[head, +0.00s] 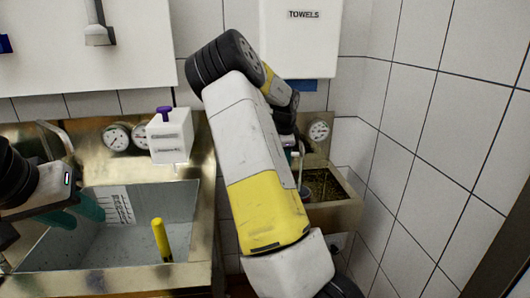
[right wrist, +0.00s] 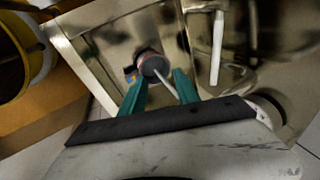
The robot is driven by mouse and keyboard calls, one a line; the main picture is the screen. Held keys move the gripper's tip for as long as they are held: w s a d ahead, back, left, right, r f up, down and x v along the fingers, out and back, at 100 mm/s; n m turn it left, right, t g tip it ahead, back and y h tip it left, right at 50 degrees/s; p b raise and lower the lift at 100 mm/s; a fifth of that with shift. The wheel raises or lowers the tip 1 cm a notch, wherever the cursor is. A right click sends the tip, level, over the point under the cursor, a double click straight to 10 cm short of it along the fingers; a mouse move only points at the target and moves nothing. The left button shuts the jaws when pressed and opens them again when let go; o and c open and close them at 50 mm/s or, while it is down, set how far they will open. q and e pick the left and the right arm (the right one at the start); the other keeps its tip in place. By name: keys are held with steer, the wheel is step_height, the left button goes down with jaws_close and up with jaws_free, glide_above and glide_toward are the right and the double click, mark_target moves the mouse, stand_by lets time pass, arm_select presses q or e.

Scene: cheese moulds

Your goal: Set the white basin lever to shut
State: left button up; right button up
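In the right wrist view, a round reddish-grey knob (right wrist: 152,65) on a steel panel carries a thin white lever (right wrist: 164,84). The lever slants down to the right between the teal fingers of my right gripper (right wrist: 160,90). The fingers stand apart, with visible gaps around the lever. In the head view, the small steel basin (head: 345,215) with dark green-brown contents is at the right. My right arm hides most of the lever and the right gripper there. My left gripper (head: 76,212) is over the large sink at the left, its teal fingers apart and empty.
The large steel sink (head: 200,250) holds a yellow upright handle (head: 161,240). A white box with a purple top (head: 170,142) stands at its back, beside dial gauges (head: 117,138). A white upright rod (right wrist: 217,45) stands right of the knob. A tiled wall bounds the right.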

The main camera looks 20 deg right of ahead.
steer(key=w+d+m+h, duration=0.15)
steer(key=w+h, duration=0.35)
steer(key=w, duration=0.6)
steer(key=shift+m+t, duration=0.3)
steer(key=shift+m, duration=0.05)
steer(key=x, duration=0.7)
steer(key=shift+w, duration=0.1)
jaws_close()
stand_by(0.4)
